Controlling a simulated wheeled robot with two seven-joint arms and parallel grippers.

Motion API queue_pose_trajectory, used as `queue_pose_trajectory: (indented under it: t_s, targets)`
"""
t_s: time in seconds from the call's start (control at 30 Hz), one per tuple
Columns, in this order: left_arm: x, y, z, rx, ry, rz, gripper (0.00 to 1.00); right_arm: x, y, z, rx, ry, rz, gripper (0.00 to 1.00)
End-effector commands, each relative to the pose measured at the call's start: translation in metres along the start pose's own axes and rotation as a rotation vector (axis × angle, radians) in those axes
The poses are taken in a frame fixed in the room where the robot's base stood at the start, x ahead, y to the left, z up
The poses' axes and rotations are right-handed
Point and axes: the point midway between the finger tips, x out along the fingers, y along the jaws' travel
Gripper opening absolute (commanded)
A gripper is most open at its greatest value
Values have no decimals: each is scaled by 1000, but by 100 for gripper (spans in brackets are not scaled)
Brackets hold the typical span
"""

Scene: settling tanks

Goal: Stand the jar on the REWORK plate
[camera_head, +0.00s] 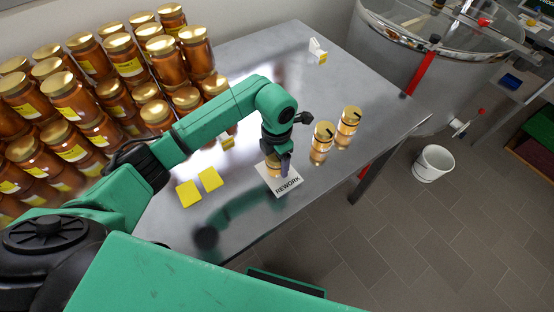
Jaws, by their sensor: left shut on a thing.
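The white REWORK plate (284,187) lies on the steel table near its front edge, its lettering readable. My left gripper (277,158) points down over the back part of the plate. It is shut on a honey jar (273,168), which is mostly hidden by the gripper. The jar looks upright, at or just above the plate; I cannot tell if it touches. Two other gold-lidded jars, one nearer (321,144) and one farther (348,127), stand on the table to the right, apart from the gripper. My right gripper is not in view.
Many stacked honey jars (120,90) fill the left of the table (300,85). Yellow cards (210,179) lie left of the plate. A small white item (318,50) stands at the back. A steel tank (430,45) and a white bucket (433,163) are beyond the table's right edge.

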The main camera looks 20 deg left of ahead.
Motion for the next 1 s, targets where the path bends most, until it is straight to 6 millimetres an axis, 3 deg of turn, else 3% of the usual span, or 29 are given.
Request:
queue_pose_trajectory:
  t_s: [0.03,0.1,0.47,0.83,1.0]
  targets:
    - [2,0,0,0,0,0,82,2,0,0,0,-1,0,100]
    - [1,0,0,-1,1,0,100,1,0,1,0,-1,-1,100]
    - [-8,1,0,0,-1,2,100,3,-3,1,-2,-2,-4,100]
    - [-89,1,1,-1,-3,3,100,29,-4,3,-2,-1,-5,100]
    - [-118,1,0,-1,-1,2,100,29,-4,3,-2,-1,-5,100]
